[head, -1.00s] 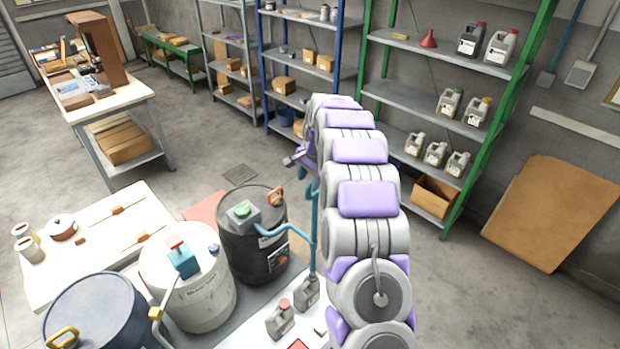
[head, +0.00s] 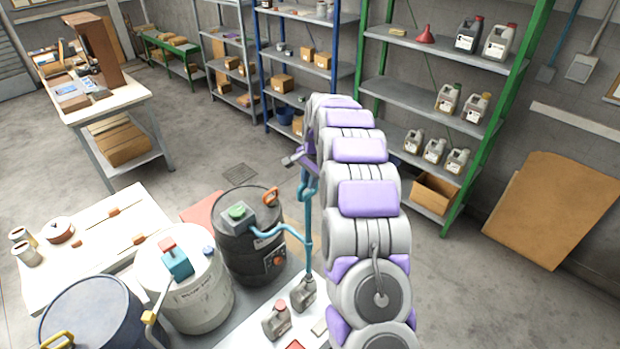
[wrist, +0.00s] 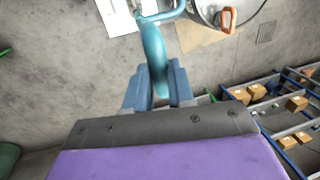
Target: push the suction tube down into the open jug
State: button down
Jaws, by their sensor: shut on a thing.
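The suction tube (head: 309,225) is blue and hangs upright from my gripper, its lower end at the opening of a small grey jug (head: 303,292). I cannot tell how far it is inside the jug. A blue hose joins the tube to the pump on the black drum (head: 250,240). My gripper (wrist: 158,92) is shut on the upper part of the tube in the wrist view.
A second grey jug (head: 276,322) with a red cap stands just left of the open jug. A white drum (head: 195,290) and a dark blue drum (head: 95,312) stand farther left. Shelves (head: 440,115) stand behind my arm.

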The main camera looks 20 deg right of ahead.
aim_at(309, 227)
jog(key=shift+a+f, duration=0.1)
notch_tip(309, 227, down, 24)
jog(key=b, duration=0.4)
jog(key=shift+r+b, duration=0.2)
jog(key=shift+b, duration=0.2)
jog(key=shift+s, duration=0.1)
jog(key=shift+f, duration=0.1)
jog(key=c, duration=1.1)
grip_release()
jog(key=shift+f, duration=0.15)
jog(key=shift+c, duration=0.2)
jog(key=shift+o, duration=0.7)
jog(key=shift+r, duration=0.3)
jog(key=s+r, duration=0.1)
jog(key=r, duration=0.4)
jog(key=s+d+r, duration=0.1)
jog(key=r, duration=0.5)
jog(key=s+r+b, duration=0.1)
jog(key=r, duration=0.4)
jog(key=shift+d+r, duration=0.25)
jog(key=shift+r, duration=0.1)
